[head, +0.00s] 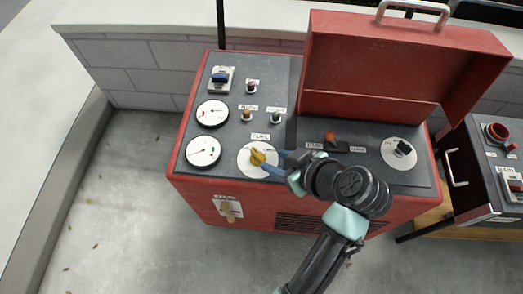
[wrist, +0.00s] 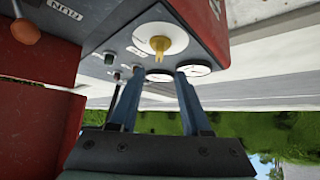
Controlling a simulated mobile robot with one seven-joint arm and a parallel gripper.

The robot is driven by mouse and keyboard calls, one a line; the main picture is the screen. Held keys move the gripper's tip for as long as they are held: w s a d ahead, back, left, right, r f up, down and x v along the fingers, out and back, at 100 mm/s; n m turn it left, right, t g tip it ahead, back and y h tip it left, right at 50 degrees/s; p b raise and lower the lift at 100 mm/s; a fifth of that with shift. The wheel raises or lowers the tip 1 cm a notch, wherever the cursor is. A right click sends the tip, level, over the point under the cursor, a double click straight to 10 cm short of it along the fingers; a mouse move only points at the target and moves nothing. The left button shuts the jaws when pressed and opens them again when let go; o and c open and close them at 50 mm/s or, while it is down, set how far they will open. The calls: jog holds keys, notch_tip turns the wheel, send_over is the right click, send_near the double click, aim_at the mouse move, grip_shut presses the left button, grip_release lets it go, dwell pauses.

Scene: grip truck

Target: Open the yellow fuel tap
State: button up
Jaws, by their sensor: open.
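The yellow tap (head: 258,156) is a small knob on a round white dial (head: 246,168) on the dark top panel of a red machine. A small label, which seems to read FUEL, sits just above the dial. My gripper (head: 272,161) comes in from the right, its blue fingers close to the tap. In the wrist view the yellow tap (wrist: 160,46) stands out from its dial, just beyond the gap between my open fingers (wrist: 160,76). The fingers look empty, and I cannot tell whether either one touches the tap.
Two gauges (head: 212,113) and small switches (head: 247,115) lie left of and above the tap. An orange-knobbed lever (head: 330,138) and black knob (head: 403,148) are to the right. A tan handle (head: 228,211) is on the front. The red lid (head: 395,65) stands open behind.

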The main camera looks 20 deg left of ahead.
aim_at(258, 154)
jog(key=b+x, duration=0.1)
jog(key=x, duration=0.7)
jog(key=shift+w+a+f, duration=0.1)
jog(key=shift+a+f, duration=0.1)
jog(key=shift+a, duration=0.05)
grip_shut()
